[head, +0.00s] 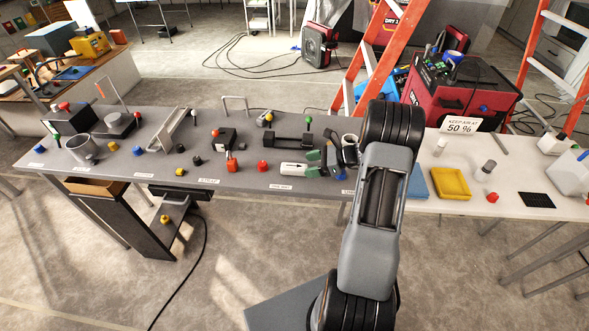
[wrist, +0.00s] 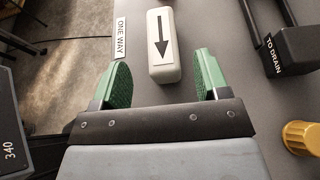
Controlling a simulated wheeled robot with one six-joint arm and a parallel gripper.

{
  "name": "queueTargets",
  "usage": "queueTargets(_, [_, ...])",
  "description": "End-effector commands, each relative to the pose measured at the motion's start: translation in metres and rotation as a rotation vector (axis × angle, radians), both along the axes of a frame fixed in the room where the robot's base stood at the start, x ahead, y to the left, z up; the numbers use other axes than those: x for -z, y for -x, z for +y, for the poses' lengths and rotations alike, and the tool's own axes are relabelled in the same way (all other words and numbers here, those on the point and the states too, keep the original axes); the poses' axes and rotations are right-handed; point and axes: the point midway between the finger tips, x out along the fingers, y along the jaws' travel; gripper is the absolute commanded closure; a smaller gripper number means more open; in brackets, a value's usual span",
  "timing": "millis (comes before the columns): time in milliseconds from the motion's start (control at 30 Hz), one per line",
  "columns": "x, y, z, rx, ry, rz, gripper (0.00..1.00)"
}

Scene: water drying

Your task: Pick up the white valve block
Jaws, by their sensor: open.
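The white valve block (wrist: 162,63) lies on the grey table in the wrist view, with a dark arrow on its top face that points toward my gripper. In the head view the white block (head: 293,169) lies near the table's front edge, left of my gripper. My gripper (wrist: 157,80) is open, with its green-padded fingers on either side of the block's near end. Gaps show between the block and both fingers, so it is not held. In the head view the green fingertips (head: 313,164) are beside the block's right end.
A "ONE WAY" label (wrist: 120,39) is left of the block. A black "TO DRAIN" block (wrist: 292,50) and a yellow knob (wrist: 300,136) are to the right. A red knob (head: 262,166) stands left of the block. The grey table (head: 235,180) has bare space around the block.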

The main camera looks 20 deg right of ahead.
Motion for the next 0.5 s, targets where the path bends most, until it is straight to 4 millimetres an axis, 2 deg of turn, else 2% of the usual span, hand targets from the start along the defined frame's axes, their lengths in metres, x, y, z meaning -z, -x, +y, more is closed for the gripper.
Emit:
queueTargets(300, [0.014, -0.020, 0.031, -0.003, 0.000, 0.003, 0.32])
queueTargets(500, [0.019, -0.025, 0.040, -0.001, 0.001, 0.000, 0.32])
